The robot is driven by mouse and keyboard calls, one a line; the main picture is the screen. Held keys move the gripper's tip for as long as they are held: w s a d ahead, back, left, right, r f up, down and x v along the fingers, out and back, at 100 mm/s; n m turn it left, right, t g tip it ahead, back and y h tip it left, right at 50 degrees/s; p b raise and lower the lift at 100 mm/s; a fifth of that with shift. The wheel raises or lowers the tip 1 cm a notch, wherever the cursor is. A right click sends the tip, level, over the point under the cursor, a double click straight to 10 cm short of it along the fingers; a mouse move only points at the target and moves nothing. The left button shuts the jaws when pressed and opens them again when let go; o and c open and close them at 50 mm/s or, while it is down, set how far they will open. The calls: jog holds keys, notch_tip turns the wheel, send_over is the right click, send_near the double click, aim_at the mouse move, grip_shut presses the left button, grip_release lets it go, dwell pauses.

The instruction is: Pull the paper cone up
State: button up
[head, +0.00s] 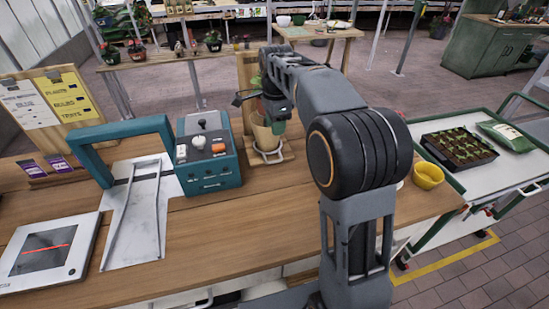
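A tan paper cone (264,134) stands upright in a small holder (268,155) on the wooden bench, right of the teal control box. My gripper (270,108) is at the top of the cone, pointing down, and covers part of its rim. From this view I cannot tell whether its fingers are apart or closed on the paper. The contents of the cone are hidden. A wooden upright board (246,68) stands just behind the cone, with a bit of green beside it.
The teal box (208,160) with knobs and a teal arch (82,160) over a metal chute stand left. A flat scanner panel (48,252) lies front left. A yellow bowl (427,176) and a cart (485,185) with a seedling tray are right. The front bench middle is clear.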

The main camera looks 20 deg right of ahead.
jog(key=shift+m, duration=0.5)
jog(key=f, duration=0.9)
jog(key=w+f, duration=0.1)
jog(key=f, duration=0.4)
grip_shut()
